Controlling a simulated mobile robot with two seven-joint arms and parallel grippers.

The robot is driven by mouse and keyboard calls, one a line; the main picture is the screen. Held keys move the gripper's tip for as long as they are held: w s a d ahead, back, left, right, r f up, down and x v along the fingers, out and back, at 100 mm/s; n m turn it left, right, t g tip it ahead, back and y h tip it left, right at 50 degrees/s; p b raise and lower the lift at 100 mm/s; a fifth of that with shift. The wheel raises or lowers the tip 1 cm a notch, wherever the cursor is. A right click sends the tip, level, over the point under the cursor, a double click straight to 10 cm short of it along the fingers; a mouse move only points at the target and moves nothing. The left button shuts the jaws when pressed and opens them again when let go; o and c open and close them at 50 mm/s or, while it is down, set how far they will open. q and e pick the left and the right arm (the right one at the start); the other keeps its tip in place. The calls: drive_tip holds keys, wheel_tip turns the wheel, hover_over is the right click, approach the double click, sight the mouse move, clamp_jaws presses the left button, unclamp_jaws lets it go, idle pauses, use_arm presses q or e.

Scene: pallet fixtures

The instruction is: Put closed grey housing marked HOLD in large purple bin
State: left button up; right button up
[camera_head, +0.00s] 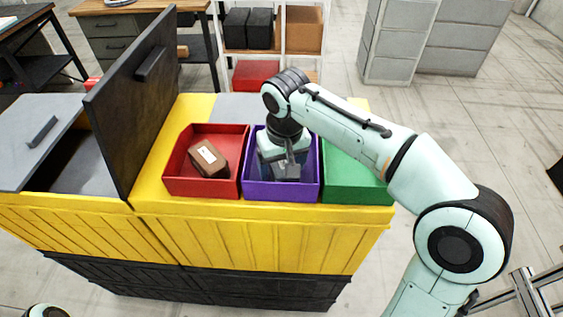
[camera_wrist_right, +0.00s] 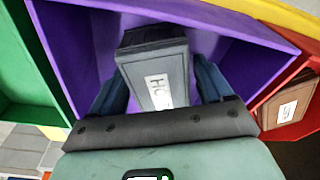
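The closed grey housing, with a white label reading "HO…", shows between the fingers in the right wrist view (camera_wrist_right: 167,62). It is inside the large purple bin (camera_wrist_right: 75,75), tilted relative to its walls. My right gripper (camera_wrist_right: 160,72) reaches down into the bin, with its two blue-grey fingers against the housing's sides. In the head view the right gripper (camera_head: 285,165) is over the purple bin (camera_head: 282,192), partly hiding the housing. Whether the housing touches the bin floor cannot be told. My left gripper is not in view.
A red bin (camera_head: 202,187) left of the purple one holds a brown housing (camera_head: 208,158) with a white label. A green bin (camera_head: 355,185) stands at the right, partly behind my arm. A raised black lid (camera_head: 135,100) stands at the left of the yellow top.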

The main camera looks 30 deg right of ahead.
sight(283, 165)
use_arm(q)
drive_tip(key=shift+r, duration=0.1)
use_arm(e)
drive_tip(key=shift+r, duration=0.15)
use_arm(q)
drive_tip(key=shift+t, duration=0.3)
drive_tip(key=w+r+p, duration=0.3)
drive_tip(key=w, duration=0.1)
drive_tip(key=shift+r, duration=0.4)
use_arm(e)
wheel_tip(283, 165, up, 12)
drive_tip(key=s, duration=0.1)
drive_tip(key=shift+s, duration=0.2)
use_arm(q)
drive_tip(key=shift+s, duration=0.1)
use_arm(e)
drive_tip(key=shift+a, duration=0.1)
